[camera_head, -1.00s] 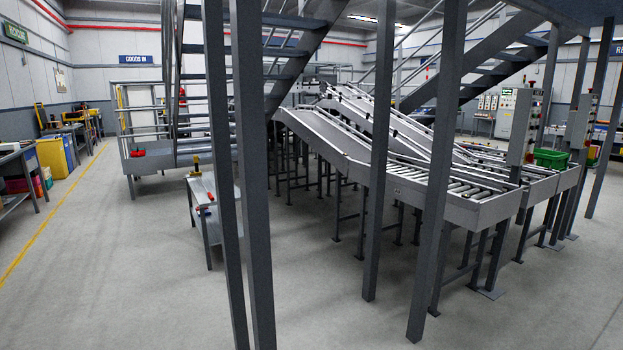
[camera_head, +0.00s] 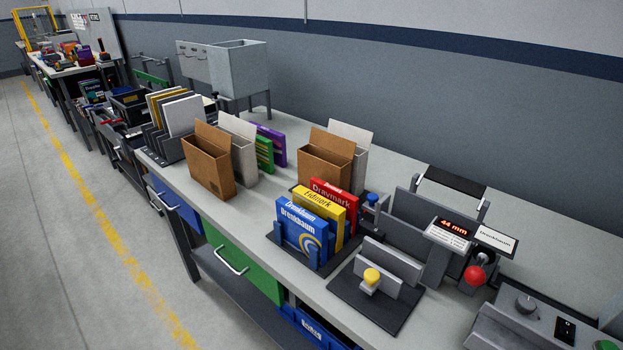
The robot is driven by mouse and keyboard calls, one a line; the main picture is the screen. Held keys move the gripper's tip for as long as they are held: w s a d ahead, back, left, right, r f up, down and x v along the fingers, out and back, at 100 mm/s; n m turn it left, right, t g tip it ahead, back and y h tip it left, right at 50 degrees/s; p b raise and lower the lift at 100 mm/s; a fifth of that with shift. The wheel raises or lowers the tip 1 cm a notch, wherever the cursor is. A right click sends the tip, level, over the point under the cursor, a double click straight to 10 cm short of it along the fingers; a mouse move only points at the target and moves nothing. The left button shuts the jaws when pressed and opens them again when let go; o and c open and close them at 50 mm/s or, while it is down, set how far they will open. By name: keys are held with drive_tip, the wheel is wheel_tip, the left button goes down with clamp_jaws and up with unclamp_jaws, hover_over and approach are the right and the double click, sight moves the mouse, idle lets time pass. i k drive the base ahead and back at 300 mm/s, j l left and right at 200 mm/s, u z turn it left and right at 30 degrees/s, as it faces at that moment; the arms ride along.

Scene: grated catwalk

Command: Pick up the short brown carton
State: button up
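Two open-topped brown cartons stand upright on a long grey workbench (camera_head: 262,215), each with a back flap raised. The left brown carton (camera_head: 207,168) stands near the front edge, its front and side in clear view. The right brown carton (camera_head: 322,165) stands farther right, its lower part partly hidden by boxes in front. I cannot tell for sure which of the two is the short one. My gripper is not in view.
White cartons (camera_head: 244,160) (camera_head: 360,165) stand right behind the brown ones. Blue (camera_head: 300,232), yellow (camera_head: 322,207) and red (camera_head: 345,197) boxes stand in a dark rack. A slotted rack (camera_head: 160,140) is at left. Floor (camera_head: 75,230) left of the bench is clear.

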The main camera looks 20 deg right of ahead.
sight(332, 169)
drive_tip(key=i+j+z, duration=0.1)
drive_tip(key=z, duration=0.25)
drive_tip(key=j+z, duration=0.1)
drive_tip(key=z, duration=0.25)
drive_tip(key=i+j+z, duration=0.1)
drive_tip(key=j, duration=0.2)
drive_tip(key=i+j+z, duration=0.15)
drive_tip(key=j, duration=0.15)
drive_tip(key=j+z, duration=0.1)
drive_tip(key=j, duration=0.2)
drive_tip(key=i+j, duration=0.1)
drive_tip(key=j, duration=0.45)
drive_tip(key=i+j+z, duration=0.1)
drive_tip(key=j, duration=0.45)
drive_tip(key=i+j, duration=0.1)
drive_tip(key=j, duration=0.45)
drive_tip(key=i+j, duration=0.1)
drive_tip(key=j, duration=0.45)
drive_tip(key=i+j+z, duration=0.1)
drive_tip(key=j, duration=0.45)
